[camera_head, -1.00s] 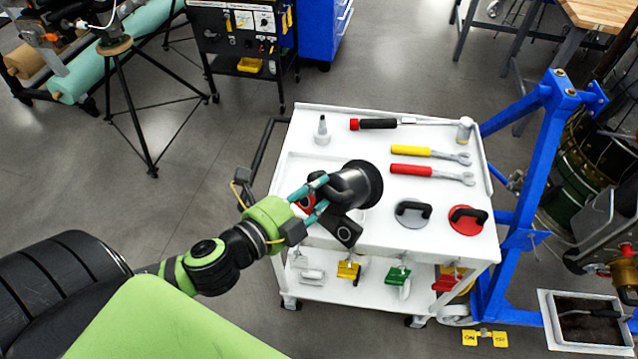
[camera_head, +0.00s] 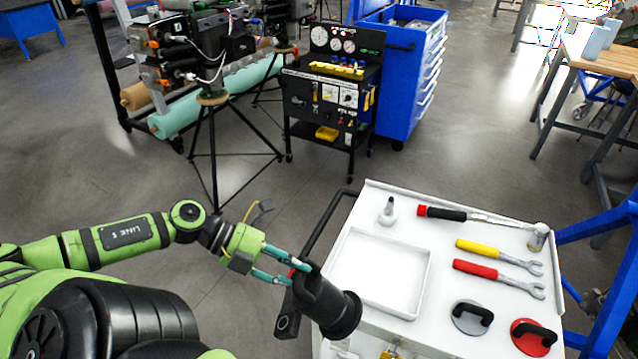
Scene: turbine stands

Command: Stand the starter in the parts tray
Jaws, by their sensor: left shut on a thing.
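My left gripper (camera_head: 290,266), with teal fingers, is shut on the dark starter (camera_head: 328,302). The starter is a black cylinder with a wider round end pointing to the lower right and a smaller cylinder along its side. It is held tilted at the left edge of the white cart, in front of the tray's near left corner. The parts tray (camera_head: 378,264) is a shallow white rectangle with a raised rim on the cart top, and it is empty where it shows. Its near left corner is hidden by the starter. My right gripper is not in view.
A black handle (camera_head: 325,228) rises along the cart's left side.

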